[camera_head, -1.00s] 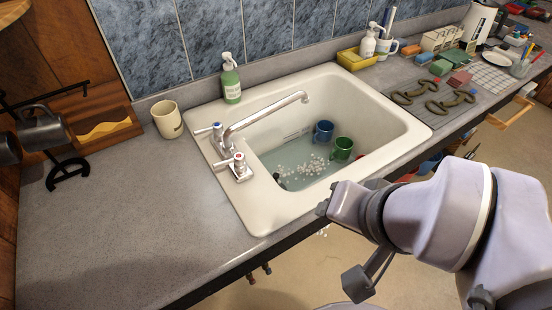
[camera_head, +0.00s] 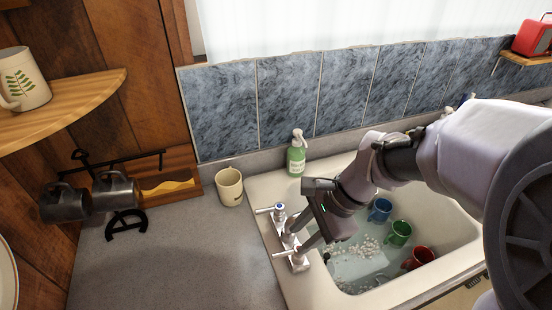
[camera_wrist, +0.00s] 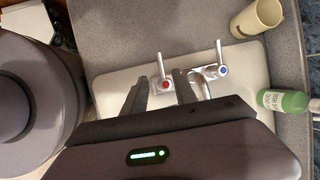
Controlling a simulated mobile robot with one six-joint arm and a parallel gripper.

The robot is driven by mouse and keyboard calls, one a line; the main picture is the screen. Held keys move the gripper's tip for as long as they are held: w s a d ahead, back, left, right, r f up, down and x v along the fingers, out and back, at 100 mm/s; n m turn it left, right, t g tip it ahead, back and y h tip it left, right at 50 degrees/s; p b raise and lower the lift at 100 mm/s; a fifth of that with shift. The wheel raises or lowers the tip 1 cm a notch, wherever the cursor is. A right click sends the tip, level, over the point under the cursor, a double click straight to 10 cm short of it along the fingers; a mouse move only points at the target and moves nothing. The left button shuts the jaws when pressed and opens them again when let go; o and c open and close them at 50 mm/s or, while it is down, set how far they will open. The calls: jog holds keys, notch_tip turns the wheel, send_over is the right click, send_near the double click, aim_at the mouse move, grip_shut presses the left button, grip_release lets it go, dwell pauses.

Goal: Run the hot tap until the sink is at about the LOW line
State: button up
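The white sink (camera_head: 262,192) holds shallow water (camera_head: 352,266) with white foam, and blue (camera_head: 380,209), green (camera_head: 398,233) and red (camera_head: 420,257) mugs. The tap has a red-marked hot handle (camera_head: 297,257) in front and a blue-marked cold handle (camera_head: 278,210) behind. The wrist view shows the hot handle (camera_wrist: 165,84) and cold handle (camera_wrist: 222,70), levers pointing up the picture. My gripper (camera_head: 306,240) is above the tap; its parted fingers (camera_wrist: 161,88) straddle the hot handle's area, contact unclear. The spout is largely hidden by my gripper. I cannot see a level line or running water.
A green soap bottle (camera_head: 296,155) stands behind the sink, a cream cup (camera_head: 229,187) left of it. Dark mugs (camera_head: 115,190) hang on a rack at the left, below a wooden shelf (camera_head: 70,112). The counter (camera_head: 180,255) left of the sink is clear.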

aim_at(282, 254)
jog(key=b+x, duration=0.2)
jog(key=x, duration=0.6)
jog(key=shift+b, duration=0.35)
grip_shut()
dwell(0.9)
